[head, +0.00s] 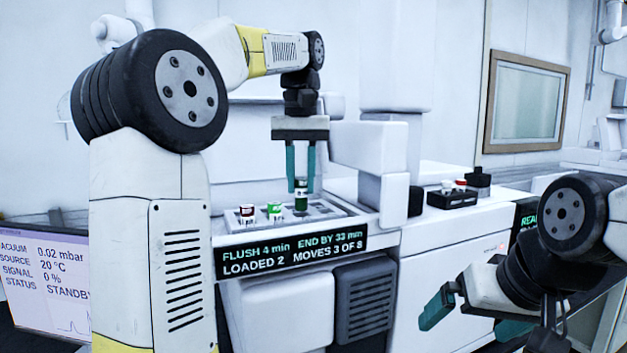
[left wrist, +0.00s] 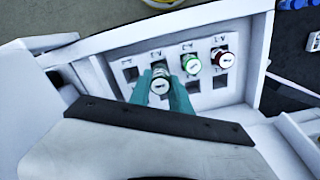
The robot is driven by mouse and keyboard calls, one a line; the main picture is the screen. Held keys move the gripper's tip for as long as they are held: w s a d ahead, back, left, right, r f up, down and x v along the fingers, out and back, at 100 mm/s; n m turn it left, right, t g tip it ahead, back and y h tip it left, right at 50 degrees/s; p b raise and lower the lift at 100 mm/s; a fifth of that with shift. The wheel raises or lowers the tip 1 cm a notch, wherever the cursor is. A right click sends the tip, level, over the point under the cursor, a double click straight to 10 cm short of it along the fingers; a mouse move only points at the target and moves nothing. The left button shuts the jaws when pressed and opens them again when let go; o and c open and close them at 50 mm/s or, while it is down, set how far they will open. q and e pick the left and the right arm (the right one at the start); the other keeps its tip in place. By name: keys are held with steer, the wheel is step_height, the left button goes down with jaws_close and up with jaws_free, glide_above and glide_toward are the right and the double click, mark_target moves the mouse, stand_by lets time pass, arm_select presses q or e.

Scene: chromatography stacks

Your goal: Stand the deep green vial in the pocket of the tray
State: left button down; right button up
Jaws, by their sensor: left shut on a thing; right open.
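The deep green vial (head: 301,201) is upright between the teal fingers of my left gripper (head: 303,186), which is shut on it. In the left wrist view its round top (left wrist: 159,86) shows between the fingertips. The vial is over the white tray (head: 335,211), its lower end at or just above the tray surface; I cannot tell whether it is inside a pocket. The tray has two rows of square pockets, several of them empty. My right gripper (head: 474,314) is open and empty at the lower right, away from the tray.
A red-labelled vial (head: 247,214) and a bright green vial (head: 274,212) stand in the tray, beside the held vial. A display strip (head: 292,252) runs along the front below the tray.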

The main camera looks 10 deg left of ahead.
arm_select(q)
steer(key=shift+f, duration=0.15)
steer(key=shift+f, duration=1.15)
steer(key=shift+f, duration=0.2)
steer(key=shift+f, duration=0.45)
steer(key=c, duration=0.7)
jaws_free()
